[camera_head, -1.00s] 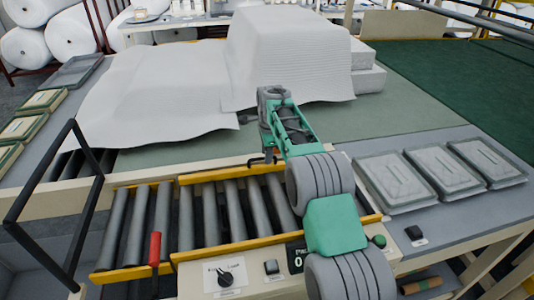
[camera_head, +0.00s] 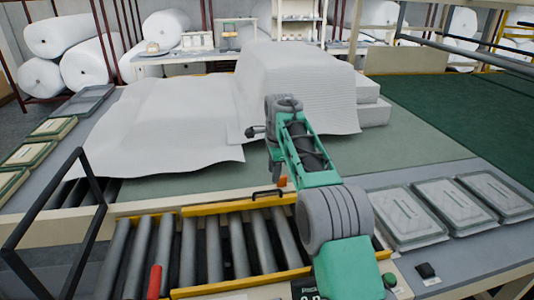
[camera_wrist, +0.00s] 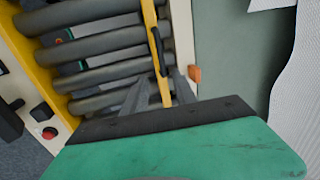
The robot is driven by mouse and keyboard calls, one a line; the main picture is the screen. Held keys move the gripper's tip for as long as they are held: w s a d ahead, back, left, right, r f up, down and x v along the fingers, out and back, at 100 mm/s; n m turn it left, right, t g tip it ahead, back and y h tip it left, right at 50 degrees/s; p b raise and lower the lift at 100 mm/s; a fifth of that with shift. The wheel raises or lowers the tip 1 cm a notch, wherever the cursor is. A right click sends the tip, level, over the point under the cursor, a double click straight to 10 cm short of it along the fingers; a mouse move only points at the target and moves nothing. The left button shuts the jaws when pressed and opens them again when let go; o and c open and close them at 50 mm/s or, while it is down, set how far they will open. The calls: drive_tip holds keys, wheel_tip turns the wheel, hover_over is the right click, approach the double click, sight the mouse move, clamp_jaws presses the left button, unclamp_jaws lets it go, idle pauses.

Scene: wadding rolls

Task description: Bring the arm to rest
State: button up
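My arm (camera_head: 305,150), green with grey joints, is folded over the front of the work table in the head view. Its gripper end hangs low near the yellow roller rail and is mostly hidden by the arm links. In the wrist view my gripper (camera_wrist: 162,84) shows two grey fingers standing apart, with the yellow rail visible between them. Nothing is held. The black handle (camera_wrist: 156,50) on the rail lies just beyond the fingers; it also shows in the head view (camera_head: 268,193).
The roller conveyor (camera_head: 187,250) with its red lever (camera_head: 154,282) is in front. White wadding (camera_head: 150,125) covers the table behind my arm. An orange block (camera_wrist: 195,74) lies beside the rail. Grey trays (camera_head: 405,215) lie at right; a black frame (camera_head: 70,215) stands at left.

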drive_tip(key=s+d+r+n+t, duration=0.1)
drive_tip(key=s+d+r+n, duration=0.2)
drive_tip(key=s, duration=0.6)
drive_tip(key=s+d+r+n, duration=0.1)
drive_tip(key=s+r+n, duration=0.4)
drive_tip(key=s, duration=0.4)
drive_tip(key=s+d+f+n, duration=0.1)
drive_tip(key=s+f+n, duration=0.1)
drive_tip(key=s, duration=0.4)
drive_tip(key=s+f+n, duration=0.3)
drive_tip(key=s+f, duration=0.1)
drive_tip(key=s, duration=0.2)
drive_tip(key=s+d+f+n+t, duration=0.1)
drive_tip(key=s+f+n, duration=0.2)
drive_tip(key=s, duration=0.3)
drive_tip(key=shift+s+d+f, duration=0.15)
drive_tip(key=shift+s+d, duration=0.2)
drive_tip(key=shift+s+f, duration=0.2)
drive_tip(key=shift+f, duration=0.05)
drive_tip(key=shift+d, duration=0.1)
